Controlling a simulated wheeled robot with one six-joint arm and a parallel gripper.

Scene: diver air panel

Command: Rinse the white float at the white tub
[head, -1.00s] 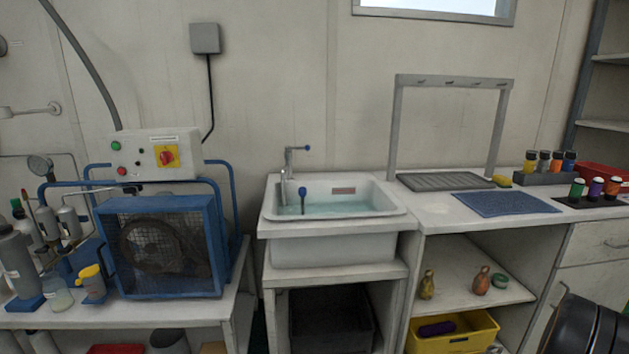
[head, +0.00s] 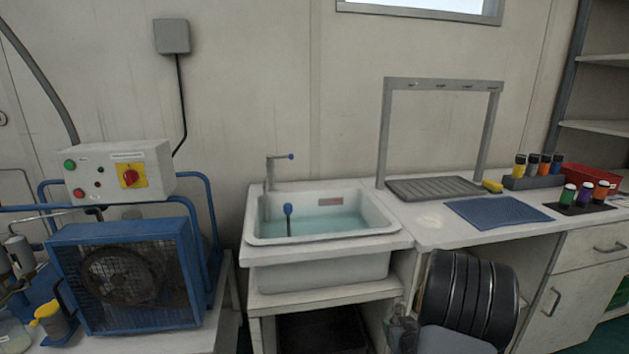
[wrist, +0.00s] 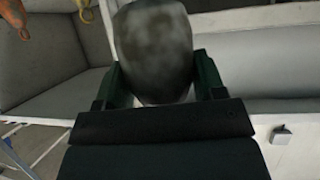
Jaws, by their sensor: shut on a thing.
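The white tub (head: 320,272) is set in the counter in the middle of the head view, with clear bluish water (head: 325,224) in it. A tap (head: 268,172) with a blue-ended lever stands at its back left. In the wrist view my gripper (wrist: 157,82) is shut on a rounded float (wrist: 155,45), its pale surface mottled with dark grey smudges. The float's lower end is hidden between the dark green fingers. In the head view my arm is at the lower right, in front of the counter and right of the tub; the float is not clearly visible there.
A blue-framed compressor (head: 125,275) stands left of the tub. To the right are a grey rack (head: 440,84), a yellow sponge (head: 492,186), a blue mat (head: 498,211) and several small bottles. The counter between tub and mat is clear. A blue-topped rod (head: 287,210) stands in the tub.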

